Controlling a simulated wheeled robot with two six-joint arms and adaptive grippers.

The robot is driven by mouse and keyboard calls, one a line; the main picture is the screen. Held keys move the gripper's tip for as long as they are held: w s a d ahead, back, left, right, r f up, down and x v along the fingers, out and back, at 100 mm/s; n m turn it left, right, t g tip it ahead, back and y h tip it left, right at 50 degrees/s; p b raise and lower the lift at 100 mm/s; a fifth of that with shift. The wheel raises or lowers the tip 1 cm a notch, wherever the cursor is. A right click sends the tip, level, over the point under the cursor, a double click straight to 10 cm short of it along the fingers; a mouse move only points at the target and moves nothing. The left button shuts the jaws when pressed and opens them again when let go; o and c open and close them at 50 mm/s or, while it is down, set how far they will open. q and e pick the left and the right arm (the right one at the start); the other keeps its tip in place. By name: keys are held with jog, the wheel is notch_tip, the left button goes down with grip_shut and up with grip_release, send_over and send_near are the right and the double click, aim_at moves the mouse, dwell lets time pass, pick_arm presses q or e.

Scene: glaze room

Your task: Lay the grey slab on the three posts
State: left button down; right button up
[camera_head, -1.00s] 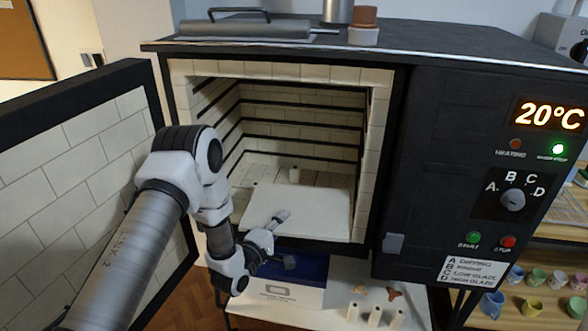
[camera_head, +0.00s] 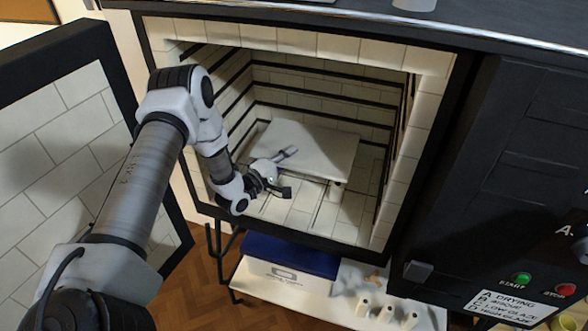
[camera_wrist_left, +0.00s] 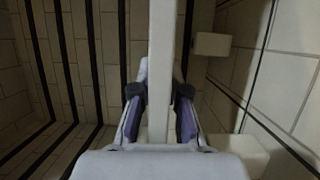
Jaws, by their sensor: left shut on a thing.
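The grey slab (camera_head: 310,142) is pale and flat, and lies roughly level inside the open kiln, above its floor. My left gripper (camera_head: 283,173) is shut on the slab's near left edge, one finger above and one below. One pale post (camera_head: 335,188) shows below the slab's front right part; the slab hides the other posts in the head view. In the left wrist view the slab (camera_wrist_left: 163,60) is edge-on between the fingers, with a post (camera_wrist_left: 212,44) and another pale block (camera_wrist_left: 240,150) on its right. Whether the slab touches the posts is unclear. My right gripper is out of view.
The kiln's tiled walls (camera_head: 400,150) and front frame enclose the slab closely. The open door (camera_head: 60,150) stands at the left. Below, a low white table (camera_head: 310,300) holds a blue-and-white box (camera_head: 290,257) and several small pale posts (camera_head: 387,312).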

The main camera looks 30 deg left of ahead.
pick_arm(q)
jog(key=f+b, duration=0.1)
jog(key=f, duration=0.1)
jog(key=f+b, duration=0.1)
jog(key=f, duration=0.2)
jog(key=shift+w, duration=0.2)
jog(key=shift+s+r, duration=0.1)
jog(key=shift+r, duration=0.15)
jog(key=c, duration=1.2)
grip_release()
jog(key=shift+f, duration=0.15)
